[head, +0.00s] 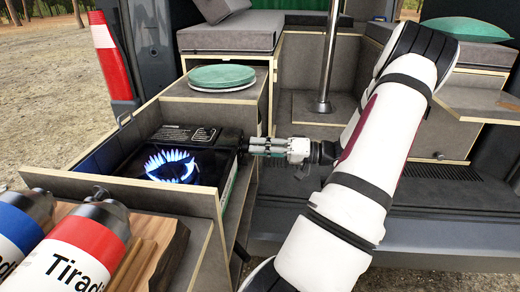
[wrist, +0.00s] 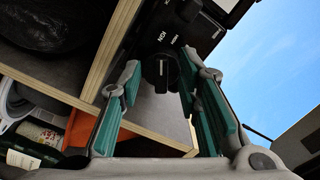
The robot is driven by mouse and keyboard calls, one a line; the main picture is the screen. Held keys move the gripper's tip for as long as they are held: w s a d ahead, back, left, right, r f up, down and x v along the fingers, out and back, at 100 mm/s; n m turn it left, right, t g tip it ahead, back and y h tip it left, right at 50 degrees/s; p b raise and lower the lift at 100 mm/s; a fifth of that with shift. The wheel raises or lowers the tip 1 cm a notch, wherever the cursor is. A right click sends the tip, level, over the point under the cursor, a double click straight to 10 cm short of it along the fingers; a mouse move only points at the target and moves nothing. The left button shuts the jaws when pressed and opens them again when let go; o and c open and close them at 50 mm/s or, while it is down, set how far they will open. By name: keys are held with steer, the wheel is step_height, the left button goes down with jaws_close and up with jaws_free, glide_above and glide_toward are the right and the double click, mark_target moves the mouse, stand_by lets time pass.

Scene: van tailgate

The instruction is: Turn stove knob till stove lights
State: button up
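The black camping stove (head: 190,137) sits in the pulled-out drawer, and a ring of blue flame (head: 170,166) burns on its burner. The stove's black knob (wrist: 161,72) shows in the wrist view below white lettering. My gripper (head: 250,147) is at the stove's right side in the head view, where it hides the knob. In the wrist view, the teal-padded fingers of my gripper (wrist: 160,84) stand apart, one on each side of the knob. A gap shows between the pads and the knob's middle ridge.
Two labelled bottles, one red-banded (head: 85,240) and one blue-banded (head: 22,222), are by a wooden board (head: 150,245) at front left. Green plates (head: 222,77) rest on the cabinet behind the stove. A metal post (head: 327,60) stands behind my arm. The drawer's wooden edges are close to my gripper.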

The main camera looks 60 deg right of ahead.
steer(key=v, duration=1.2)
